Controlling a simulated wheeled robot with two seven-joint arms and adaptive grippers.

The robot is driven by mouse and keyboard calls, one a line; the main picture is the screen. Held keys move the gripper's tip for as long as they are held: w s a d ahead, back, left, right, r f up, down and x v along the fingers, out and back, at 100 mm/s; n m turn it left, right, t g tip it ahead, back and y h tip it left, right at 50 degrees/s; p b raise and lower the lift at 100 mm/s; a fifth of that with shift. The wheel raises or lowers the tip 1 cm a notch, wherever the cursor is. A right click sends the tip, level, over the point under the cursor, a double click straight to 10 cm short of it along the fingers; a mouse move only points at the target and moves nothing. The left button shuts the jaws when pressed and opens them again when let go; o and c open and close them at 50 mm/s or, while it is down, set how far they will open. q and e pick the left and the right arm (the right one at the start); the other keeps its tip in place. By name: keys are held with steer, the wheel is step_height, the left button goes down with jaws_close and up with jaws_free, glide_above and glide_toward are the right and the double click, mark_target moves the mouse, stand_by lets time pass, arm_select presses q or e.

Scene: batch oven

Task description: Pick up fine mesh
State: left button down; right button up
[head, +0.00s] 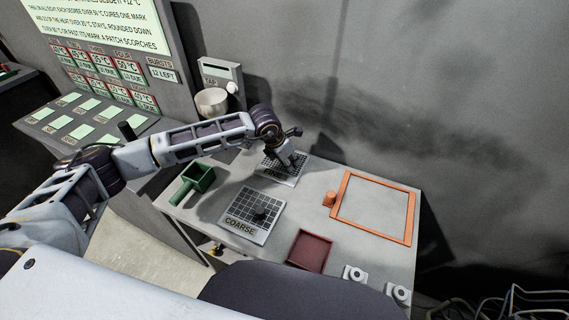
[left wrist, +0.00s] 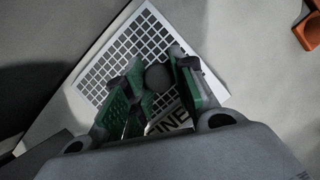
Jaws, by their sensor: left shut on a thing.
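The fine mesh (head: 270,166) is a pale square plate with a dark grid, at the back of the grey table in the head view. Part of it is hidden by my left gripper (head: 288,163), which reaches down over it. In the left wrist view the fine mesh (left wrist: 122,50) shows its grid, the letters "INE" and a dark round knob (left wrist: 158,77). My left gripper (left wrist: 155,95) has its green-padded fingers shut on the knob. I cannot tell whether the plate is clear of the table. My right gripper is in neither view.
The coarse mesh (head: 246,209) lies nearer, with its own dark knob. A green scoop-like box (head: 194,182) is at left, a dark red tray (head: 310,250) in front. An orange frame (head: 409,218) lies at right. A tap unit and bowl (head: 211,102) stand behind.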

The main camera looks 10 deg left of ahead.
arm_select(q)
steer(key=shift+r, duration=0.65)
step_height(320, 180, up, 8)
steer(key=shift+f+b, duration=0.2)
steer(key=shift+b, duration=0.45)
steer(key=shift+r, duration=0.5)
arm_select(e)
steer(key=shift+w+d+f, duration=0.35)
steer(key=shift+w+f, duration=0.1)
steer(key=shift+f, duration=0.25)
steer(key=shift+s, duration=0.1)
